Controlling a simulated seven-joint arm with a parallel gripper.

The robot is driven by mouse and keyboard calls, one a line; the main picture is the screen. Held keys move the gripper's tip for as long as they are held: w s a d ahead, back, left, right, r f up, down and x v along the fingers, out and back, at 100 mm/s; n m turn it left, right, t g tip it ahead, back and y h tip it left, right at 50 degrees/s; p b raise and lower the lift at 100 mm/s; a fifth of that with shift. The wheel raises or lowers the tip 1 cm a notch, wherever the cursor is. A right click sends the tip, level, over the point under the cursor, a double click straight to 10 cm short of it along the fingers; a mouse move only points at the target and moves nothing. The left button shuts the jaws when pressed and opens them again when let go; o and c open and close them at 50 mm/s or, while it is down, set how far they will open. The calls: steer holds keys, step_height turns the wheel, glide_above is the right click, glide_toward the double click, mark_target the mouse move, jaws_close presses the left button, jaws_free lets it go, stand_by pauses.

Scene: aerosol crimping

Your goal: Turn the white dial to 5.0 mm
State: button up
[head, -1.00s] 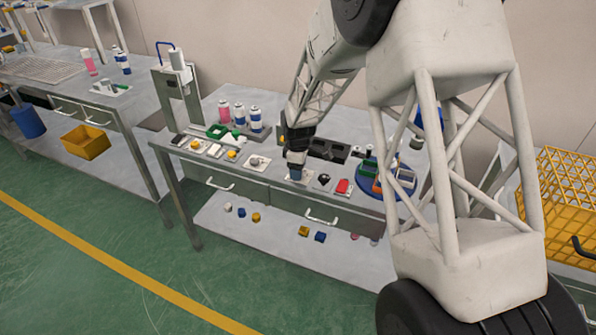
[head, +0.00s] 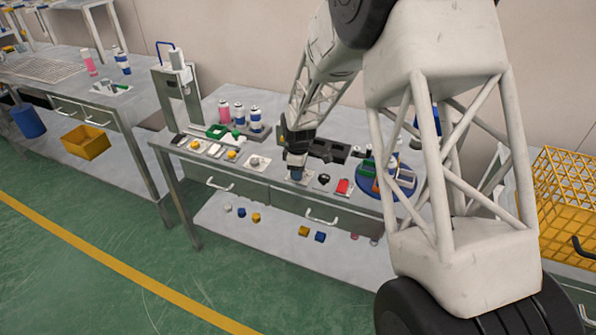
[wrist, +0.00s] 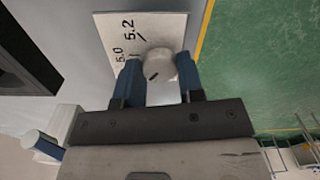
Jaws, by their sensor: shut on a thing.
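The white dial (wrist: 158,68) sits on a pale plate (wrist: 108,28) printed with "5.0" and "5.2", each with a tick line. In the wrist view, my gripper (wrist: 160,64) has its two blue fingers on either side of the dial, shut on it. A short dark mark shows on the dial's face, slanted; I cannot tell exactly which value it points to. The rest of the scale is hidden or out of view. In the head view, my gripper (head: 297,171) is down at the table's front, and it hides the dial.
A black holder (head: 328,150) stands behind. Several cans and a press (head: 181,80) are at the left.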

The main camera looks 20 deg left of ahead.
steer(key=shift+m, duration=0.3)
steer(key=m, duration=0.9)
stand_by(0.5)
steer(key=o, duration=0.9)
steer(key=shift+r, duration=0.1)
steer(key=shift+r, duration=3.85)
